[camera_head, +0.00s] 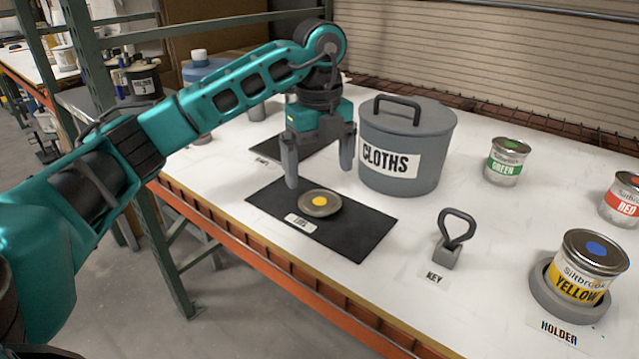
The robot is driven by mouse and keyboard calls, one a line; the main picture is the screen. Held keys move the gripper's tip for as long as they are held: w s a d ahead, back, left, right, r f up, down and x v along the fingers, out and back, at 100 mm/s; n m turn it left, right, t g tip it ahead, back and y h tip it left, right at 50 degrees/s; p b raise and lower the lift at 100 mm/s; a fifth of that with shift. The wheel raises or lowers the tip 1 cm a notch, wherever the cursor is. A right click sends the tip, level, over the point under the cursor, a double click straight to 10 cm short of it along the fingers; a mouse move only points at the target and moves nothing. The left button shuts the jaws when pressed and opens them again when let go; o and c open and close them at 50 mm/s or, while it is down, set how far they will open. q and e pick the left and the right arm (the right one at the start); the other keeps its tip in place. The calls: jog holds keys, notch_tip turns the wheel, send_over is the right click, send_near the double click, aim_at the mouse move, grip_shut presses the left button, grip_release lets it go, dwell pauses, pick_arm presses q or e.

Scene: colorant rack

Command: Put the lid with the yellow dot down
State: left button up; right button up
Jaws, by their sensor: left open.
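The lid with the yellow dot (320,203) is a flat grey-brown disc. It lies flat on a black mat (357,228) beside a small label whose text is hard to read. My left gripper (319,178) is open above and just behind the lid, its fingers pointing down. The fingers look clear of the lid, with nothing between them. My right gripper is not in view.
A grey lidded bin marked CLOTHS (432,162) stands close right of the gripper. A key (453,236) stands in front of it. The YELLOW can (586,266) sits in a round holder (568,303). A green can (506,162) and a red can (622,203) stand behind.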

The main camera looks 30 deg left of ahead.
pick_arm(q)
notch_tip(320, 180, up, 6)
jog(key=p, duration=0.1)
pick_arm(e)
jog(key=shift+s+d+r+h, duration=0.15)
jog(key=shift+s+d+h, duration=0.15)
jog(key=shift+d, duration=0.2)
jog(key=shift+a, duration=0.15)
